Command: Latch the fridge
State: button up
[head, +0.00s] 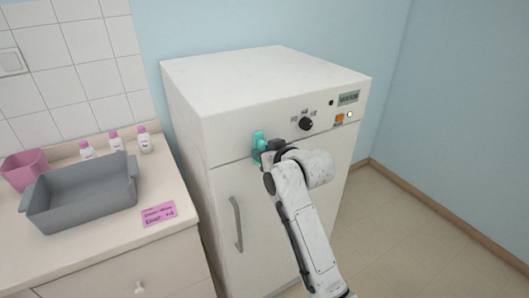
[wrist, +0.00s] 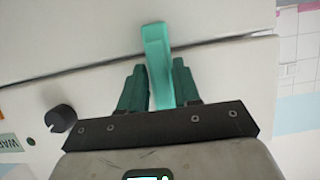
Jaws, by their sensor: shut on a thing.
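The white fridge (head: 225,176) stands against the blue wall, and its door looks closed. A teal latch lever (head: 259,137) sits at the seam between the door and the upper panel. It also shows in the wrist view (wrist: 156,45), running across the seam between my two fingers. My gripper (head: 265,150) is at the latch, with its dark green fingers (wrist: 159,84) on either side of the lever, shut on it. In the head view my wrist hides part of the fridge front. Whether the latch is engaged I cannot tell.
A grey door handle (head: 237,224) is left of my arm. A black knob (head: 306,124) and an orange switch (head: 339,118) are on the upper panel. The counter at left holds a grey tray (head: 85,205), a pink bin (head: 24,170) and small bottles. Floor at right is clear.

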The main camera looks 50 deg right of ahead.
jog(key=shift+f, duration=0.1)
dwell(0.3)
jog(key=o, duration=0.8)
jog(key=b+v, duration=0.1)
jog(key=v, duration=0.9)
jog(key=shift+s+a, duration=0.15)
jog(key=shift+s, duration=0.25)
